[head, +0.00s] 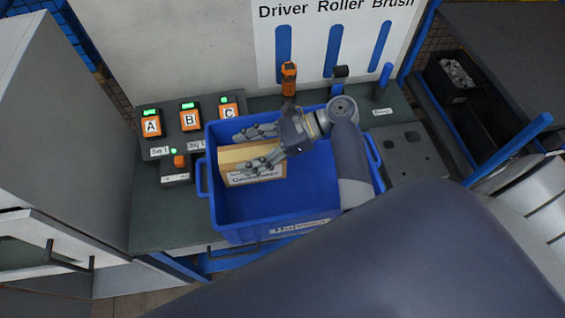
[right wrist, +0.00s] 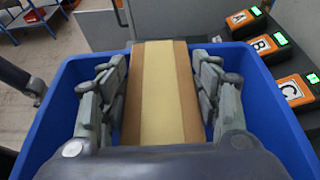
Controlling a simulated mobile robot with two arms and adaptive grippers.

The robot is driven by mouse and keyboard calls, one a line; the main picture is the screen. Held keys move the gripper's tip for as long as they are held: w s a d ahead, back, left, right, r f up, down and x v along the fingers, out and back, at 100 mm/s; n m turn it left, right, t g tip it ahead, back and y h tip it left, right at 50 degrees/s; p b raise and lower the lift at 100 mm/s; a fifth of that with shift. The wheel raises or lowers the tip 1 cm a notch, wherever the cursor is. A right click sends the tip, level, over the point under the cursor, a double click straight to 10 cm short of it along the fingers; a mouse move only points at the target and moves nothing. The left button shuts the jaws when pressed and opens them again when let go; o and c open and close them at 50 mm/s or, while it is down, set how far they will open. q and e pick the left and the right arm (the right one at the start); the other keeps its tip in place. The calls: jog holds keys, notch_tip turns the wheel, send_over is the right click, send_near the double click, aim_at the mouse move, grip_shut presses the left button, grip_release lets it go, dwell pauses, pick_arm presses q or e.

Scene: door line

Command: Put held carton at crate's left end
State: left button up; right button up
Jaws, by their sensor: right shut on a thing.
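The carton (head: 240,163) is a brown box with a pale tape strip on top and dark print on its front side. It is at the left end of the blue crate (head: 265,208), within its walls. My right gripper (head: 250,148) reaches in from the right, with one finger on each side of the carton. In the right wrist view the carton (right wrist: 160,85) lies lengthwise between the two fingers of the gripper (right wrist: 160,95). The carton's underside is hidden, so I cannot tell whether it touches the crate floor. My left gripper does not show.
Orange chargers marked A (head: 151,125), B (head: 190,118) and C (head: 228,110) stand behind the crate's left end. An orange driver (head: 289,78) stands behind the crate under the tool board (head: 335,45). The crate's front and right floor is clear.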

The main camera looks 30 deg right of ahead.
jog(key=shift+s+f, duration=0.6)
jog(key=shift+f, duration=0.35)
jog(key=f, duration=0.2)
jog(key=f+p, duration=0.1)
jog(key=f, duration=0.1)
jog(key=shift+w, duration=0.3)
jog(key=shift+f, duration=0.65)
notch_tip(320, 180, down, 3)
jog(key=shift+s+r, duration=0.1)
jog(key=shift+r, duration=0.1)
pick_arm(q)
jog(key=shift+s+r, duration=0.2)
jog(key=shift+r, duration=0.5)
pick_arm(e)
jog(key=shift+f, duration=0.3)
jog(key=shift+f, duration=0.1)
jog(key=o, duration=1.3)
jog(key=shift+c, duration=0.2)
